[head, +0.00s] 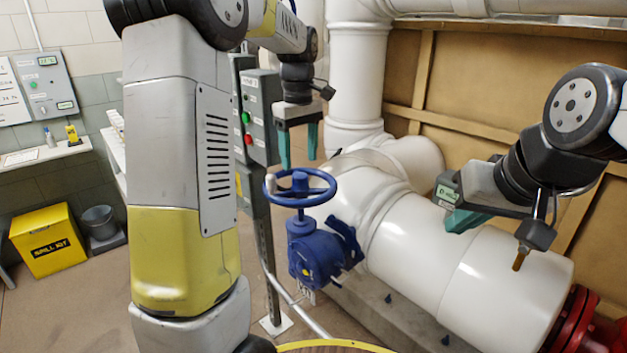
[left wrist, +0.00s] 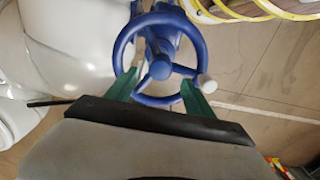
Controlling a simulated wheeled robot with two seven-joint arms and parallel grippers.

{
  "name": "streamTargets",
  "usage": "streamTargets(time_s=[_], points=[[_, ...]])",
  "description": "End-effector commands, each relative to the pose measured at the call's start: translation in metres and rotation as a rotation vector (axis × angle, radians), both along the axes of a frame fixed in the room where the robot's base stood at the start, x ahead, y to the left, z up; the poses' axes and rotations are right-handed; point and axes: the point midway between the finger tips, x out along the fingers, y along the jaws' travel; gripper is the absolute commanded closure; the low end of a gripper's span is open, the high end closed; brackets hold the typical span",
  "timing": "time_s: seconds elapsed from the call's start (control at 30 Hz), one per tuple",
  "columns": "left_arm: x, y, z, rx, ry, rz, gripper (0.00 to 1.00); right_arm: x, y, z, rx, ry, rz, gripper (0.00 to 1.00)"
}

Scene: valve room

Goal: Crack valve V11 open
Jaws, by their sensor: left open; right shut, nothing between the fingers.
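A blue valve (head: 318,255) with a round blue handwheel (head: 300,187) stands beside the thick white pipe. Its small tag (head: 307,296) is too small to read, so I cannot confirm it is V11. My left gripper (head: 298,160) is open and empty, pointing down with its green fingertips just above the wheel. In the left wrist view the handwheel (left wrist: 160,67) shows between and beyond the fingertips (left wrist: 160,92), with a pale knob on its rim. I cannot tell whether they touch it. My right gripper (head: 460,221) is shut and empty above the white pipe, away from the valve.
The white pipe (head: 430,250) runs behind the valve to a red flange (head: 588,325). A grey control box (head: 262,118) on a post stands left of the wheel. A yellow spill kit bin (head: 48,242) and grey bucket (head: 101,226) are far left.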

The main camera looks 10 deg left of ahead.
Motion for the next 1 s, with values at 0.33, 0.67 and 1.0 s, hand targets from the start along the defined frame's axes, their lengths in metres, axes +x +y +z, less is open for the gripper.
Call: streamTargets(time_s=[0.33,0.67,1.0], points=[[0.0001,-0.0001,0.0003,0.000,0.000,-0.005,0.38,0.0000,0.0000,0.0000,0.000,0.000,0.000,1.00],[0.0000,0.0003,0.0003,0.000,0.000,-0.429,0.38,0.0000,0.0000,0.0000,0.000,0.000,0.000,1.00],[0.0000,-0.0001,0.0004,-0.001,-0.001,-0.732,0.38,0.0000,0.0000,0.0000,0.000,0.000,0.000,1.00]])
